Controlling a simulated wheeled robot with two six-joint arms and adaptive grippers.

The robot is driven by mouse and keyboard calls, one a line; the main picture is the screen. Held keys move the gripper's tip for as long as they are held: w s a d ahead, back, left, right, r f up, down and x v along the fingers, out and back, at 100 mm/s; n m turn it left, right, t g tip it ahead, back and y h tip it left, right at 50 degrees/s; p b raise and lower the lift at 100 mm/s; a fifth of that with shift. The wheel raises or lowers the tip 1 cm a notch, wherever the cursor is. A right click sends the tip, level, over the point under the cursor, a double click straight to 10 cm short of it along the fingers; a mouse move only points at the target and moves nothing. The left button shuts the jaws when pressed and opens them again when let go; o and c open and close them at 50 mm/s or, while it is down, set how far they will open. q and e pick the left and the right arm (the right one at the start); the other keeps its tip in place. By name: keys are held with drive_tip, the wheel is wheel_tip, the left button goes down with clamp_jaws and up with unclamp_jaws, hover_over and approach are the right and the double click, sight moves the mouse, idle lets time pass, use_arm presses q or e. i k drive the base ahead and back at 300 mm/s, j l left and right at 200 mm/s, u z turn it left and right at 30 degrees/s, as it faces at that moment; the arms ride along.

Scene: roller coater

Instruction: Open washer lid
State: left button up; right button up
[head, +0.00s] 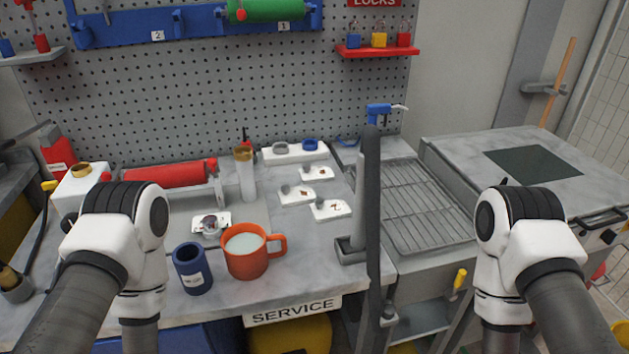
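The washer looks to be the grey basin with a wire rack (415,205), right of the middle. Its rack is uncovered in view. A tall dark grey slab (371,215), seen nearly edge-on, stands upright along the basin's left side. It may be the washer lid, but I cannot be sure. My left and right arms come in at the lower left and lower right, with white wrist joints bent downward. Both grippers are below the picture's edge. Neither arm touches the basin or the slab.
The bench at left holds an orange mug (245,253), a blue cup (192,268), a red roller (165,173) and several small white plates. A grey cabinet with a dark square (535,162) stands at right. A blue nozzle (379,113) is behind the basin.

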sight(584, 186)
drive_tip(key=i+l+z, duration=0.1)
drive_tip(key=z, duration=1.4)
drive_tip(key=i+l, duration=0.05)
